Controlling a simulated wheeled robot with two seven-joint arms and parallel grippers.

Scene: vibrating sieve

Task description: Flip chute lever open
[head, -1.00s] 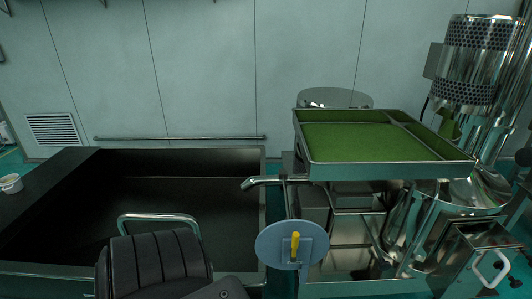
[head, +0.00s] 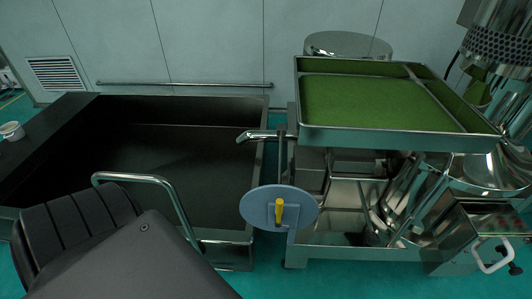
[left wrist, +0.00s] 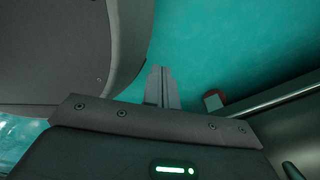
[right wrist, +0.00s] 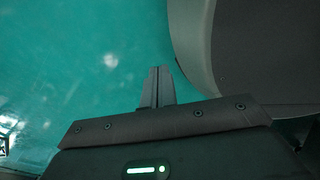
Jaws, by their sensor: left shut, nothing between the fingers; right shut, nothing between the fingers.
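A yellow lever (head: 279,211) stands upright on the face of a round blue-grey disc (head: 257,207), below and left of the sieve tray in the head view. A chrome spout (head: 262,135) sticks out to the left above the disc. I cannot tell for certain which part is the chute lever. My left gripper (left wrist: 162,72) is shut and empty over the teal floor in the left wrist view. My right gripper (right wrist: 157,72) is shut and empty over the floor in the right wrist view. Neither gripper shows in the head view, and both are away from the lever.
The sieve tray (head: 400,137) with green contents sits on the metal machine. A black trough (head: 30,160) fills the left, with a chrome rail (head: 165,185) in front. A white handle (head: 490,262) is on a metal box at lower right. Teal floor (head: 340,280) is open below the machine.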

